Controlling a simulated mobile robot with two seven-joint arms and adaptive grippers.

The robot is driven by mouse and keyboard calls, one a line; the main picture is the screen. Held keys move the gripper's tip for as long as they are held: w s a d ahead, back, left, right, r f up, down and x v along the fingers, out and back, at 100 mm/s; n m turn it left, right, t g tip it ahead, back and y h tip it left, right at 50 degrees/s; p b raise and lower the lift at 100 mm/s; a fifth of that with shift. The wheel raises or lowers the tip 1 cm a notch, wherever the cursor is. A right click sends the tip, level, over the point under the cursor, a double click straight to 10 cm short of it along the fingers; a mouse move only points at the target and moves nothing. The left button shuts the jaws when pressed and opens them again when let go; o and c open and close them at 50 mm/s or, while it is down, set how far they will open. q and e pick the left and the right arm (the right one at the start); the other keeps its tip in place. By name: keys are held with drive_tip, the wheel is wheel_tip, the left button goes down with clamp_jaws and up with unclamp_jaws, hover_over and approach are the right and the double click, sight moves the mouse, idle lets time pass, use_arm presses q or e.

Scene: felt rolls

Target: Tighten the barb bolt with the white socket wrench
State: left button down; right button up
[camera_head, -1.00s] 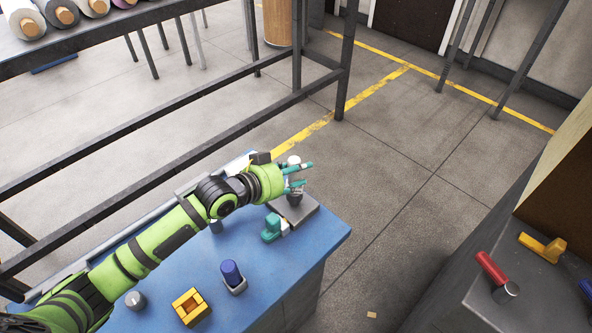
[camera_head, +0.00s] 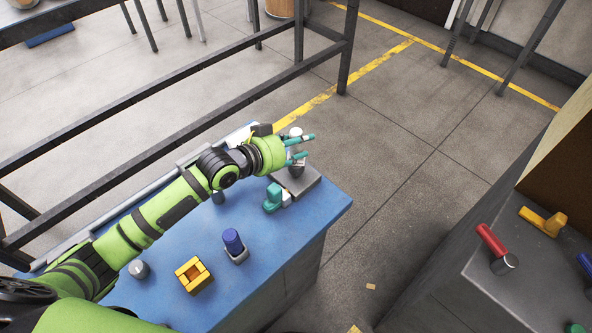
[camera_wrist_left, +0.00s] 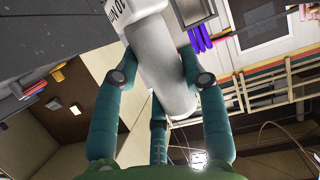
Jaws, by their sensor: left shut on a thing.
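My left gripper (camera_head: 303,147) is shut on the white socket wrench (camera_head: 296,132), whose pale top shows above the teal fingers in the head view. In the left wrist view the wrench (camera_wrist_left: 162,68) is a whitish cylinder between the fingers, with dark lettering near its upper end. The wrench stands roughly upright over a dark plate (camera_head: 304,187) at the bench's far right corner. A greyish metal part shows just under the fingers. I cannot make out the barb bolt, or whether the wrench is seated on it. My right gripper is not in view.
On the blue bench (camera_head: 270,244) stand a teal-handled piece (camera_head: 273,198) close to the plate, a blue-handled piece (camera_head: 233,242), a yellow block (camera_head: 193,275) and a grey knob (camera_head: 139,268). A grey table at right holds a red-handled tool (camera_head: 490,239) and a yellow one (camera_head: 543,221).

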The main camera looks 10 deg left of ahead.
sight(298, 133)
use_arm(q)
drive_tip(key=shift+s+f, duration=0.15)
drive_tip(key=shift+f, duration=0.6)
idle(1.3)
drive_tip(key=shift+r, duration=0.2)
idle(4.2)
drive_tip(key=shift+r+p, duration=0.8)
drive_tip(key=shift+p, duration=0.15)
drive_tip(key=shift+r+p, duration=2.55)
drive_tip(key=shift+r, duration=0.3)
